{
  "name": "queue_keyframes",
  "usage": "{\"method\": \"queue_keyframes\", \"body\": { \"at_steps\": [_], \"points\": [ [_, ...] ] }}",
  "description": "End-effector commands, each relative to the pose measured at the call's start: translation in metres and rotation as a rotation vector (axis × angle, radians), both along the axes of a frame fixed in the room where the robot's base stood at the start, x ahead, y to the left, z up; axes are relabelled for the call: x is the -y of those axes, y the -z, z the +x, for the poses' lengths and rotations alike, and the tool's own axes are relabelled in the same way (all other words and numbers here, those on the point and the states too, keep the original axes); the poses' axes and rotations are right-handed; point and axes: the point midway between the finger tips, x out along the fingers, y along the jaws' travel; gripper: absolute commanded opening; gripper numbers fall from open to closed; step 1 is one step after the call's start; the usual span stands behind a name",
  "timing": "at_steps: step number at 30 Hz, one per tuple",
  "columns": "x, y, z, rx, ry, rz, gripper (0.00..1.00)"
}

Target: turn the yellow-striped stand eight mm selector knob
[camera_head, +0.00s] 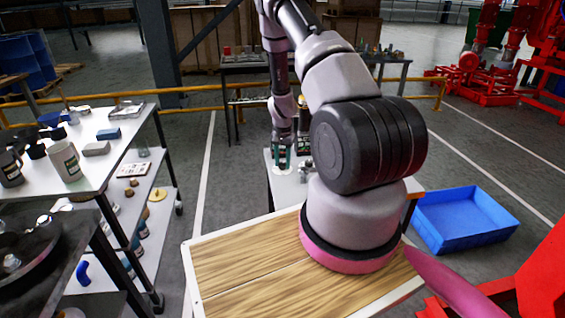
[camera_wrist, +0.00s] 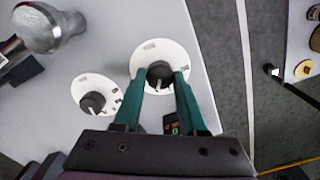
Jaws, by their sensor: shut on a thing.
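A dark selector knob (camera_wrist: 159,72) sits on a round white dial (camera_wrist: 158,52) on a pale grey panel top in the wrist view. My gripper (camera_wrist: 160,78) has its teal fingers one on each side of this knob, shut on it. A second dark knob (camera_wrist: 93,103) on its own white dial (camera_wrist: 78,90) lies to the left, apart from my fingers. In the head view my gripper (camera_head: 282,158) is low over the pale stand top (camera_head: 286,187); the knob is hidden there. Yellow stripes and dial lettering cannot be made out.
A metal ball-ended part (camera_wrist: 45,28) stands on the panel left of the dials. A small display (camera_wrist: 171,122) is beside my right finger. A blue tray (camera_head: 465,222) is on the floor at right, and a loaded trolley (camera_head: 110,150) stands at left.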

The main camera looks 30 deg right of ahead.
Motion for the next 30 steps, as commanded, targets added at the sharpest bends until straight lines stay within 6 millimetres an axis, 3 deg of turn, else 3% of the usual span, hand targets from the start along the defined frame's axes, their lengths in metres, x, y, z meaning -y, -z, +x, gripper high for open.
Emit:
{"method": "queue_keyframes", "body": {
  "at_steps": [11,12,13,14,24,30],
  "points": [
    [0.000,0.000,0.001,0.001,0.003,0.000,0.00],
    [0.000,0.000,0.001,0.001,0.003,0.000,0.56],
    [0.000,0.000,0.001,0.001,0.003,0.000,0.68],
    [0.000,0.000,0.000,0.001,0.003,0.000,0.71],
    [0.000,-0.003,0.000,0.001,0.002,0.000,0.71],
    [0.000,-0.031,0.001,0.004,0.002,-0.001,0.71]
  ]
}}
